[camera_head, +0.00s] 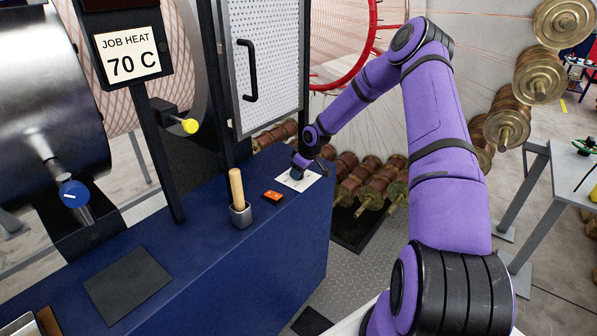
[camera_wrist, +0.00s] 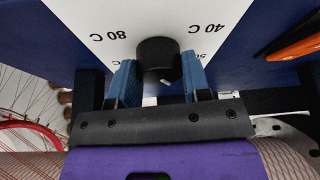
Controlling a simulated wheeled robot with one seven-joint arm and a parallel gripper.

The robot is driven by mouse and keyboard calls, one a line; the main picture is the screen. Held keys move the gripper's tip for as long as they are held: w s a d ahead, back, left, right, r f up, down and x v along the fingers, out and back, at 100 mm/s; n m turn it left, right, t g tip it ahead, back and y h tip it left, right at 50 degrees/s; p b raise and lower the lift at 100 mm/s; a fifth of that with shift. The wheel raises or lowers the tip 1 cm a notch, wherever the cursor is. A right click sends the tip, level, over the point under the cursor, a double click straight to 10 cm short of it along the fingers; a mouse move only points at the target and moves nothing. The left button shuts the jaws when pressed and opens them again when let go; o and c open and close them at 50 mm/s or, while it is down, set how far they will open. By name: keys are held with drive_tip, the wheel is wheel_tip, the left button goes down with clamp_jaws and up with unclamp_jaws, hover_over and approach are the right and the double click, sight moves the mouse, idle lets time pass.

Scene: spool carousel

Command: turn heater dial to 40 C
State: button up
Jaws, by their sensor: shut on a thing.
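The heater dial is a black round knob (camera_wrist: 157,52) on a white scale plate (camera_wrist: 95,18), seen upside down in the wrist view. "80 C" is printed left of the knob and "40 C" right of it, with a partly hidden "50" below the 40. My gripper (camera_wrist: 158,72) has its blue fingers shut on the knob's two sides. A small pale mark shows at the knob's lower edge; I cannot tell which number it points to. In the head view the plate (camera_head: 311,179) lies on the blue bench top, and my gripper (camera_head: 299,168) covers the knob.
A sign (camera_head: 129,52) reads "JOB HEAT 70 C". A perforated door (camera_head: 262,60) rises behind. Spools (camera_head: 370,185) lie beyond the bench.

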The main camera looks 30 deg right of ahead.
drive_tip(key=n+g+y, duration=0.1)
drive_tip(key=n, duration=0.2)
drive_tip(key=n+g+y, duration=0.1)
drive_tip(key=n, duration=0.3)
drive_tip(key=n+g, duration=0.1)
drive_tip(key=n, duration=0.2)
drive_tip(key=n+g, duration=0.1)
drive_tip(key=n, duration=0.2)
drive_tip(key=shift+d+n+g, duration=0.1)
drive_tip(key=shift+n+g, duration=0.2)
drive_tip(key=shift+n, duration=0.1)
drive_tip(key=o, duration=0.9)
drive_tip(key=shift+w, duration=0.1)
drive_tip(key=v, duration=1)
drive_tip(key=shift+d+r, duration=0.25)
drive_tip(key=shift+r, duration=0.05)
